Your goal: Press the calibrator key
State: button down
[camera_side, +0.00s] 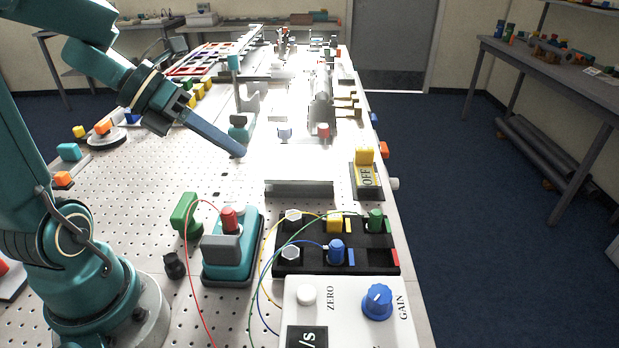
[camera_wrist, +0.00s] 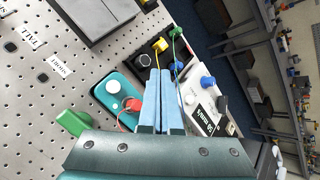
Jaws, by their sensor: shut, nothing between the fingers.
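No part is clearly labelled as the calibrator key. A teal unit (camera_side: 240,262) with a grey block (camera_side: 221,248) and a red plug (camera_side: 230,219) stands at the front of the table. A teal unit with a white round part (camera_wrist: 113,86) and a red plug (camera_wrist: 131,104) also shows in the wrist view. A white box (camera_side: 340,325) has a white ZERO button (camera_side: 306,294) and a blue GAIN knob (camera_side: 377,300). My gripper (camera_side: 239,153) is shut and empty, tilted downward beyond the teal unit and apart from it. Its long fingers (camera_wrist: 160,73) partly cover the wrist view.
A black tray (camera_side: 345,263) with coloured plugs and wires sits behind the white box. A green block (camera_side: 185,214) and a small black knob (camera_side: 174,265) stand left of the teal unit. A yellow OFF switch (camera_side: 366,175) is at the right edge.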

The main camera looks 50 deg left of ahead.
aim_at(238, 209)
jog(key=shift+s+a+f+n+y, duration=0.15)
jog(key=shift+a+f+n, duration=0.2)
jog(key=shift+a, duration=0.25)
jog(key=shift+s+a+f+n+y, duration=0.1)
jog(key=shift+a+f+n+y, duration=0.1)
jog(key=shift+a+n, duration=0.3)
jog(key=shift+f, duration=4.4)
jog(key=shift+f, duration=0.1)
jog(key=shift+f, duration=0.3)
jog(key=shift+f, duration=0.4)
jog(key=shift+r, duration=0.85)
